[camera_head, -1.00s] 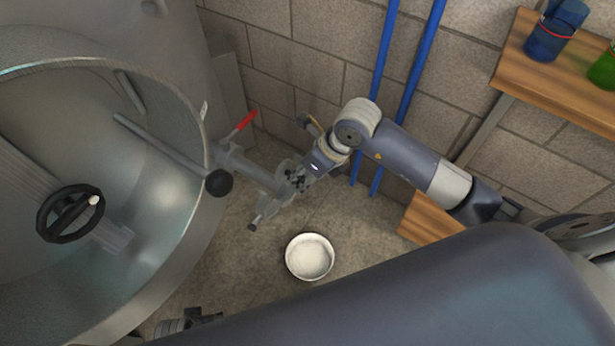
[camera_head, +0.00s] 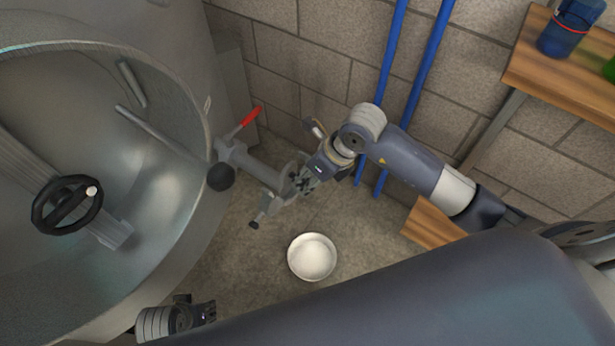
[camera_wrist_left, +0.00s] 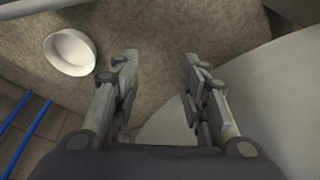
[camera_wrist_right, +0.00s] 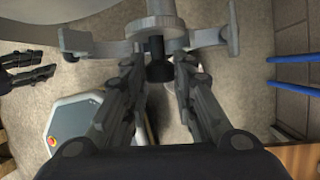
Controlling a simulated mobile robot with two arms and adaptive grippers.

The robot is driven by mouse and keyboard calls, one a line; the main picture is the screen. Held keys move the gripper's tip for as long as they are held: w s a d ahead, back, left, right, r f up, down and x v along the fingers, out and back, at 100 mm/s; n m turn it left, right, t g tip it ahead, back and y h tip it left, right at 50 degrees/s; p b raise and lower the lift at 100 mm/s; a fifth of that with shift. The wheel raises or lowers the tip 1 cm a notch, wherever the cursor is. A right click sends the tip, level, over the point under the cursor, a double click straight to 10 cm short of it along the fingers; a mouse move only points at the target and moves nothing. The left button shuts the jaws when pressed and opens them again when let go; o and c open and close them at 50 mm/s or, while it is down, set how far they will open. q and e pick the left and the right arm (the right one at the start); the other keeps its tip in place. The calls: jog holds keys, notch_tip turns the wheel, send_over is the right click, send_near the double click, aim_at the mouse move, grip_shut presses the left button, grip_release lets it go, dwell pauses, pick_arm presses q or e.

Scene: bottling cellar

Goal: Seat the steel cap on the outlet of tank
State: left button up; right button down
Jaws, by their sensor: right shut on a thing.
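The tank (camera_head: 160,70) fills the left of the head view. Its outlet (camera_head: 252,170) is a grey pipe with a red lever, pointing down to the right. The steel cap (camera_wrist_right: 105,46), with side arms spread, is at the pipe's end in the right wrist view. My right gripper (camera_head: 303,181) is shut on the cap's dark knob, in line with the outlet. The cap touches or nearly touches the pipe; whether it is fully seated I cannot tell. My left gripper (camera_wrist_left: 160,75) is open and empty over the floor; it shows low in the head view (camera_head: 208,312).
A white bowl (camera_head: 312,257) stands on the floor below the outlet. A black handwheel (camera_head: 67,205) and a ball-ended bar (camera_head: 219,177) are on the tank. Blue pipes (camera_head: 410,95) run along the brick wall, and a wooden shelf (camera_head: 560,85) is at upper right.

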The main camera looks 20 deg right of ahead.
jog(key=shift+f, duration=0.3)
pick_arm(q)
jog(key=b+v, duration=0.4)
jog(key=v, duration=0.6)
jog(key=shift+w+a+t+b, duration=0.15)
jog(key=shift+w+t+b, duration=0.25)
pick_arm(e)
notch_tip(320, 180, down, 6)
jog(key=shift+r, duration=0.1)
dwell(0.3)
pick_arm(q)
jog(key=shift+w+d+r+t+b, duration=0.15)
jog(key=shift+w+t+b, duration=0.1)
jog(key=shift+w, duration=0.35)
jog(key=shift+w+d+r+t+b, duration=0.15)
jog(key=shift+w+d+t, duration=0.1)
jog(key=shift+w, duration=0.35)
pick_arm(e)
jog(key=shift+f, duration=0.5)
dwell(0.4)
pick_arm(q)
jog(key=shift+a, duration=0.1)
pick_arm(e)
jog(key=c, duration=1.2)
grip_release()
